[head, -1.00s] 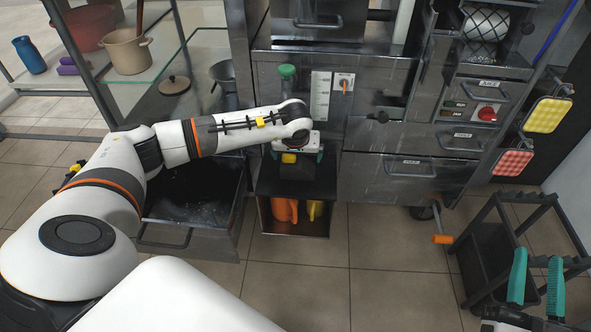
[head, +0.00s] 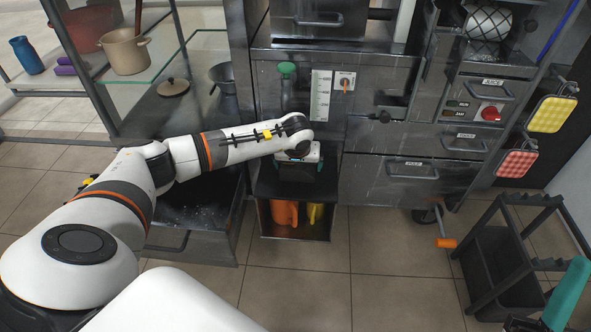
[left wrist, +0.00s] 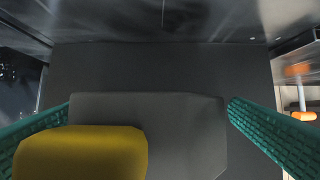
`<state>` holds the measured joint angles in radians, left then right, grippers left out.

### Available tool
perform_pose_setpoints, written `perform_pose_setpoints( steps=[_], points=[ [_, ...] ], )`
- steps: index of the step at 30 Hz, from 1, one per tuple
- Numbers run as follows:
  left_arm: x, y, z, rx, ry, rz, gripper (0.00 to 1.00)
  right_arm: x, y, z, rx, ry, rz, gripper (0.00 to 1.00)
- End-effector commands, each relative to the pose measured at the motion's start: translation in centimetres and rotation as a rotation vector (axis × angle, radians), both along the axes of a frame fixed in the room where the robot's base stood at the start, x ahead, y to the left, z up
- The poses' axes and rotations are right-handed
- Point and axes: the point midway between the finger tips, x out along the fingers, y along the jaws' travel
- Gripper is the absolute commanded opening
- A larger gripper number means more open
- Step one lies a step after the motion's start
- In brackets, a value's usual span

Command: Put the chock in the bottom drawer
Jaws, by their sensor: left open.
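A dark grey block with a yellow part, which looks like the chock (left wrist: 185,130), lies on a dark flat top in the left wrist view. The yellow part (left wrist: 80,155) is at its lower left. My left gripper (left wrist: 150,135) is open, with one green finger on either side of the block; I cannot tell whether they touch it. In the head view my left gripper (head: 299,165) points down over a black box (head: 262,212) and hides most of the block. An open drawer (head: 205,245) sits low at the left. My right gripper shows only as a green finger (head: 568,292) at the lower right edge.
An orange jug (head: 285,213) and a yellow item stand inside the box. The metal press cabinet (head: 390,180) with closed drawers rises behind. A black rack (head: 490,260) stands at the right. The tiled floor (head: 350,290) in front is clear.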

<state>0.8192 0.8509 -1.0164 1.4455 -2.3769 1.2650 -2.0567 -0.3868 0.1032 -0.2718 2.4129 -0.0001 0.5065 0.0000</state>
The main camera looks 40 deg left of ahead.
Motion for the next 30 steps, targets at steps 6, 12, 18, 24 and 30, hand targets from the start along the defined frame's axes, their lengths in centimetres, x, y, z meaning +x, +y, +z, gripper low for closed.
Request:
perform_pose_setpoints(
  steps=[6, 12, 18, 24, 30],
  points=[
    [0.0, 0.0, 0.0, 0.000, 0.000, 0.000, 0.80, 0.0, 0.0, 0.0, -0.001, 0.002, 0.000, 0.36],
    [0.0, 0.0, 0.1, 0.000, -0.001, 0.000, 0.54, 0.0, 0.0, 0.0, -0.001, 0.003, 0.000, 0.36],
    [0.0, 0.0, 0.1, 0.000, -0.001, 0.000, 0.54, 0.1, 0.0, 0.0, -0.001, 0.005, 0.000, 0.36],
    [-0.1, -0.1, 0.6, 0.000, -0.001, 0.000, 0.54, 1.0, 0.1, -0.5, -0.021, 0.070, -0.005, 0.36],
    [-0.2, -0.2, 2.4, 0.000, -0.005, 0.000, 0.54, 3.1, 0.3, -2.1, -0.074, 0.247, -0.016, 0.36]
  ],
)
